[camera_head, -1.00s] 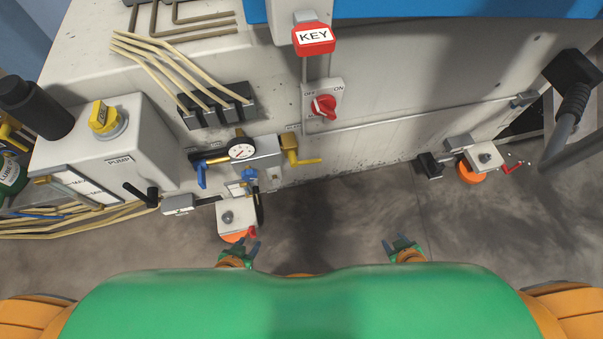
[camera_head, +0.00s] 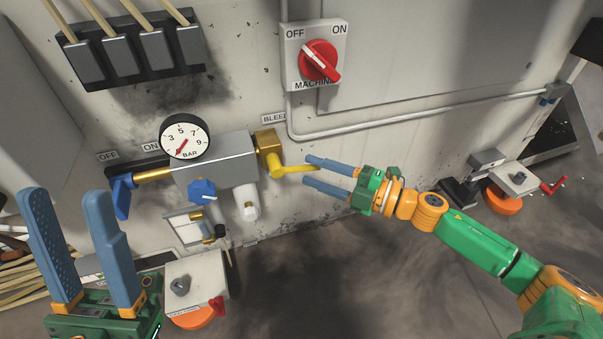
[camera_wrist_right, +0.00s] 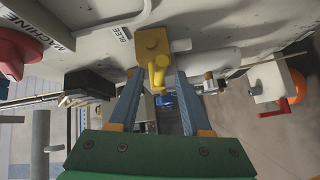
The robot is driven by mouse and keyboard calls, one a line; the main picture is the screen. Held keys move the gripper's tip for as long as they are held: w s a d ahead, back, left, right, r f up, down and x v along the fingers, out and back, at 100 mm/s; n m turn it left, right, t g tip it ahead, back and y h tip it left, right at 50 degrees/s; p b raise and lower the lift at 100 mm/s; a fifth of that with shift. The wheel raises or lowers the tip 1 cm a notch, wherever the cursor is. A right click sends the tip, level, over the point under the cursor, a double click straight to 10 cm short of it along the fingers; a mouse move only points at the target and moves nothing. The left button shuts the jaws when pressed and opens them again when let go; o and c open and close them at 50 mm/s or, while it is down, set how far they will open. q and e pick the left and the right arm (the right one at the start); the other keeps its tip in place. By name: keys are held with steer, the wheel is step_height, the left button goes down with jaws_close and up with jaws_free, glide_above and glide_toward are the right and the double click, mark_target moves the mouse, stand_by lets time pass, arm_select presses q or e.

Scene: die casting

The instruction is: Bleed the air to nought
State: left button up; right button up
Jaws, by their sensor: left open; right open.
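The bleed valve (camera_head: 268,145) is a brass block with a yellow lever (camera_head: 292,169) sticking out to the right, beside a label reading BLEED. My right gripper (camera_head: 307,170) is open, with its blue fingertips on either side of the lever's end. In the right wrist view the yellow lever (camera_wrist_right: 158,75) shows between the open fingertips (camera_wrist_right: 157,80); I cannot tell whether they touch it. The round pressure gauge (camera_head: 185,137) has its red needle pointing down-left, below the 3. My left gripper (camera_head: 66,195) is open and empty at the lower left.
A blue lever (camera_head: 122,195) hangs left of the grey block (camera_head: 215,165), with a blue knob (camera_head: 202,191) below it. A red machine switch (camera_head: 320,61) is above. A white box (camera_head: 196,278) stands low in front. Floor at lower middle is clear.

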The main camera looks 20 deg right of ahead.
mark_target(303, 166)
steer(key=shift+x, duration=1.65)
jaws_close()
